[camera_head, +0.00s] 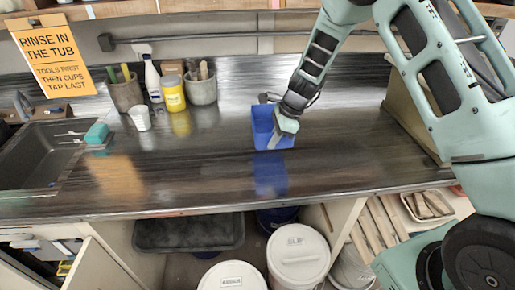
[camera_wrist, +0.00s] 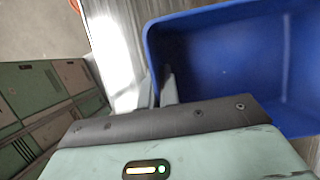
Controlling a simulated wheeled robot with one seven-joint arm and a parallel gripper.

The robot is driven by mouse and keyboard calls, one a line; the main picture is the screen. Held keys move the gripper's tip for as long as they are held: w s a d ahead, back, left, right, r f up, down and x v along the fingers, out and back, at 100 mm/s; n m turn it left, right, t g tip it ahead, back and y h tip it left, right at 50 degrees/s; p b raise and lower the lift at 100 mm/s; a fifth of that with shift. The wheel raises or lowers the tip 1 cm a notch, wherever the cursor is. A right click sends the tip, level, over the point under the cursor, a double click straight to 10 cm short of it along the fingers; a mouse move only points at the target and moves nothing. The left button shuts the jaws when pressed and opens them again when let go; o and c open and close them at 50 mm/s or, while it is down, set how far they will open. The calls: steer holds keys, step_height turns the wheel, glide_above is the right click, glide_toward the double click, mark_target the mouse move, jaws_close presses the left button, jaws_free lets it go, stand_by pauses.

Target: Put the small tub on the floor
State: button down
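The small blue tub (camera_head: 262,125) is at the middle of the dark counter, and I cannot tell if its base touches the top. It fills much of the wrist view (camera_wrist: 225,30), its inside looking empty. My gripper (camera_head: 273,141) reaches down to the tub's near side. In the wrist view my gripper's fingers (camera_wrist: 160,90) are close together on either side of the tub's wall, shut on it. The floor (camera_head: 205,265) shows beneath the counter, partly hidden by buckets.
A white lidded bucket marked SLIP (camera_head: 298,258), another white bucket (camera_head: 232,277) and a dark tray (camera_head: 188,233) are below the counter. A sink (camera_head: 30,160), teal sponge (camera_head: 97,134), white cup (camera_head: 140,118) and yellow jar (camera_head: 173,94) are left. The counter's front is clear.

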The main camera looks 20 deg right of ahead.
steer(key=shift+f+p, duration=0.95)
steer(key=shift+f, duration=2.9)
steer(key=shift+f, duration=0.2)
steer(key=c, duration=1.6)
jaws_free()
steer(key=shift+c, duration=0.2)
steer(key=shift+r, duration=0.15)
